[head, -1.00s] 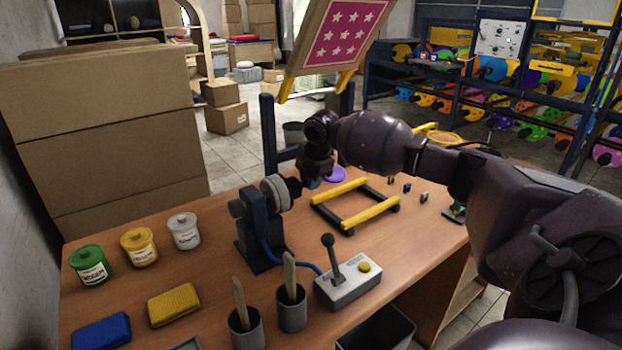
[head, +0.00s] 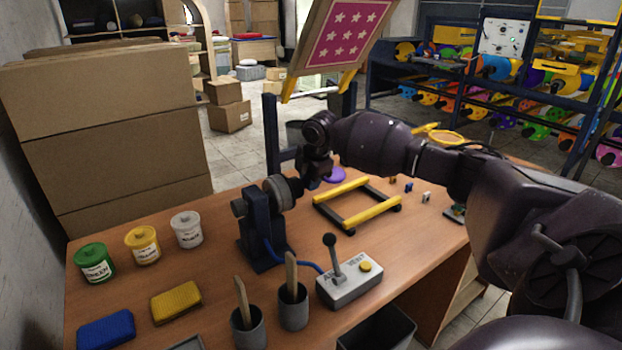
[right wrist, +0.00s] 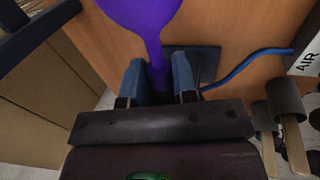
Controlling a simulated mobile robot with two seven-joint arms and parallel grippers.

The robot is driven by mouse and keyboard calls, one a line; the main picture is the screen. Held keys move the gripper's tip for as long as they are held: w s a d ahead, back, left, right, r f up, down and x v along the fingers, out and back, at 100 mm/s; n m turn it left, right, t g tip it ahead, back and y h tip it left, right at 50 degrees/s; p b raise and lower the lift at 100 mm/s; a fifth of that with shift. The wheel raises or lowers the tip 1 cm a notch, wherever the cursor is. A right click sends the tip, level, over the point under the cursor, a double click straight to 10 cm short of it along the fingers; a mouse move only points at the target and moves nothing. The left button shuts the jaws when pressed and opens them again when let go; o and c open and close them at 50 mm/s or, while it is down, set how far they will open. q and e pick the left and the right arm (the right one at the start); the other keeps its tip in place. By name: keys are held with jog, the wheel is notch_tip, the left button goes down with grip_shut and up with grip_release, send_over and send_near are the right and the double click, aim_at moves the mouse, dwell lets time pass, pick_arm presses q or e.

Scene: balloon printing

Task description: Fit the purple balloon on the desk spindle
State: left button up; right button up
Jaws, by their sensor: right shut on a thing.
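The purple balloon shows in the right wrist view (right wrist: 142,12), its narrow neck running down between the blue fingers. My right gripper (right wrist: 159,84) is shut on that neck. In the head view a small part of the purple balloon (head: 337,174) shows behind my right gripper (head: 306,178). The desk spindle (head: 283,191) stands on a dark stand, just left of my right gripper. The gap between balloon and spindle is hidden, so I cannot tell whether they touch. In the right wrist view only the stand's dark base shows clearly. My left gripper is not in view.
A control box with a lever (head: 348,287) and two grey cups (head: 293,310) stand in front of the spindle. A black and yellow frame (head: 357,205) lies right of it. Green, yellow and white pots (head: 188,230) stand at the left.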

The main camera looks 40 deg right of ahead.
jog(key=shift+a, duration=0.15)
jog(key=o, duration=0.8)
jog(key=shift+p+v, duration=0.85)
jog(key=p+v, duration=0.7)
jog(key=shift+r, duration=0.1)
